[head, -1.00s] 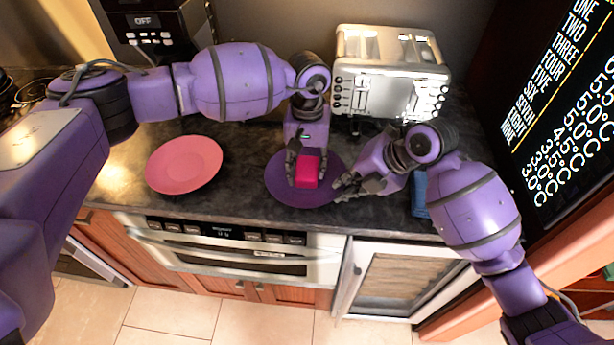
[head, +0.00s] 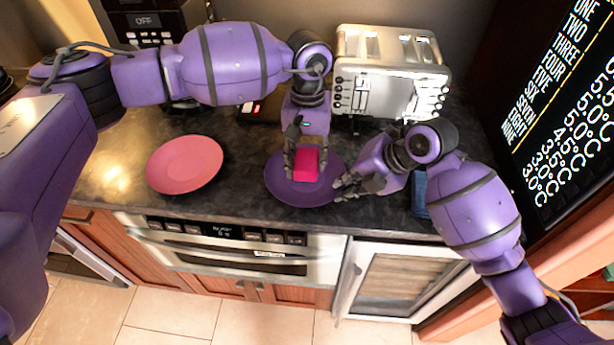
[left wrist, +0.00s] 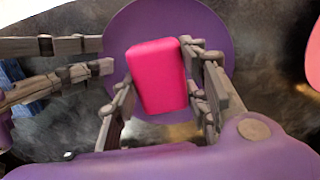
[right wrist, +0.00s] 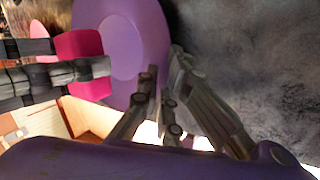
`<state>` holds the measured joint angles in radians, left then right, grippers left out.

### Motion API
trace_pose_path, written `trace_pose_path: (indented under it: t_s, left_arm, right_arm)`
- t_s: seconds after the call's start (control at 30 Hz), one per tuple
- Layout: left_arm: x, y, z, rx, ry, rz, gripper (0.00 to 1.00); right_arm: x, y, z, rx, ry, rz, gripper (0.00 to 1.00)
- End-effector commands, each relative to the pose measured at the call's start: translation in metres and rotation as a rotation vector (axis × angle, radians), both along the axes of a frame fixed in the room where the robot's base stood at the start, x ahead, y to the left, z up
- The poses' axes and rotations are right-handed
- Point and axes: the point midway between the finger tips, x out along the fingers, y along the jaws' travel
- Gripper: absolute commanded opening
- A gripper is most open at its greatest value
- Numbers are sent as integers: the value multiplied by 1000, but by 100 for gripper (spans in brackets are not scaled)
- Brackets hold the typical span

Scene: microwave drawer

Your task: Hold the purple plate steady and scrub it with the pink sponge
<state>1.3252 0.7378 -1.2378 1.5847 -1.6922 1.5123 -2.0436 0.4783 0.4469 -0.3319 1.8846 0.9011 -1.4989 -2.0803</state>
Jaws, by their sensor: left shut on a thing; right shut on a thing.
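The purple plate (head: 315,193) lies on the dark counter, and it also shows in the left wrist view (left wrist: 128,28) and right wrist view (right wrist: 150,40). The pink sponge (head: 306,165) is over the middle of the plate. My left gripper (head: 305,168) points down and is shut on the sponge; in the left wrist view its fingers flank the sponge (left wrist: 158,77). Whether the sponge's underside touches the plate is hidden. My right gripper (head: 342,187) is shut on the plate's right rim; in the right wrist view its fingers (right wrist: 160,85) meet the rim.
A pink plate (head: 184,164) lies to the left on the counter. A silver toaster (head: 390,75) stands behind my right gripper. A blue cloth-like item (head: 419,193) lies right of my right gripper. The counter between the two plates is clear.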

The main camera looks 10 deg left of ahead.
Motion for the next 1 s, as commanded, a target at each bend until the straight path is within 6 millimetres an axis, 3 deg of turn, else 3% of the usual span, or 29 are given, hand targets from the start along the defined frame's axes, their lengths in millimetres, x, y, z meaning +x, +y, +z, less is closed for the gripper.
trace_pose_path:
  t_s: [0.27,1.0]
  left_arm:
    - [1,3,17,0,-1,3,9]
    - [1,86,16,-1,-1,3,9]
  right_arm:
    - [-1,0,-2,-3,4,1,0]
    - [-2,0,-2,-2,5,3,0]
